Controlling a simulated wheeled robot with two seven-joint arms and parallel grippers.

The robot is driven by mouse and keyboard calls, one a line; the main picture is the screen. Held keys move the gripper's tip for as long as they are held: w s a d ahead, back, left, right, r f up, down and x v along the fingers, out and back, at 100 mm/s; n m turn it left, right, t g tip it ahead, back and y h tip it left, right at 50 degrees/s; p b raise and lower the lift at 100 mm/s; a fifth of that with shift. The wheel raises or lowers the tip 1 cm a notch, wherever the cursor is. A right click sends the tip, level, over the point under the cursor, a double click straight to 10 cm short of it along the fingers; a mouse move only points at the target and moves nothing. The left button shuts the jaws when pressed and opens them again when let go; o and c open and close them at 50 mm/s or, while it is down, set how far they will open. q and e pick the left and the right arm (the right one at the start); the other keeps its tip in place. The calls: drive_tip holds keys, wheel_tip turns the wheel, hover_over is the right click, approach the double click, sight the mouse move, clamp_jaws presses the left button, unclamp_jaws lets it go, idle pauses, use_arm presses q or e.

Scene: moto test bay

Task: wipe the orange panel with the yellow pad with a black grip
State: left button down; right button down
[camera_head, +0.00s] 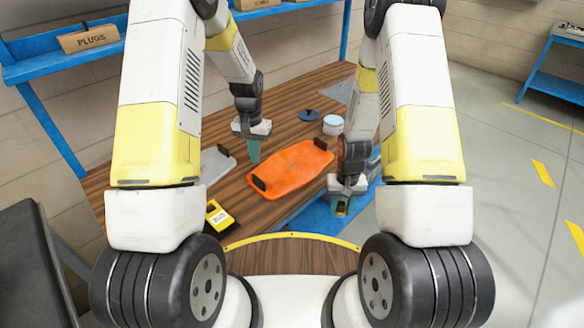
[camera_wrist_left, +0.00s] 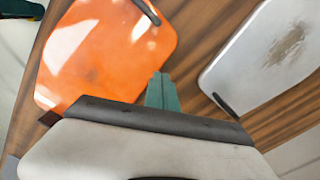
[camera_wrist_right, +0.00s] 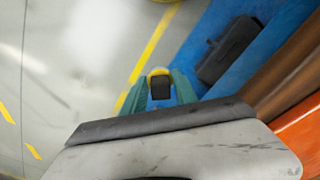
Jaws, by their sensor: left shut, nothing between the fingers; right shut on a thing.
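The orange panel (camera_head: 292,171) lies on the wooden table, with black blocks at its ends; it also fills the upper left of the left wrist view (camera_wrist_left: 105,55). Pale patches show on it there. My left gripper (camera_head: 253,153) is shut and empty, above the table near the panel's far-left side. My right gripper (camera_head: 344,203) is to the right of the panel, near the table's edge. It is shut on the yellow pad, whose black grip shows between the fingers in the right wrist view (camera_wrist_right: 160,88). Most of the pad is hidden by the gripper.
A grey panel (camera_head: 214,166) with a brownish smudge in the left wrist view (camera_wrist_left: 288,45) lies left of the orange one. A yellow device (camera_head: 218,217) sits at front left. A white tub (camera_head: 333,125) and dark blue disc (camera_head: 308,115) stand behind. A blue surface (camera_head: 312,217) lies at front right.

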use_arm(q)
drive_tip(key=shift+f, duration=0.85)
wheel_tip(320, 180, up, 6)
idle(0.8)
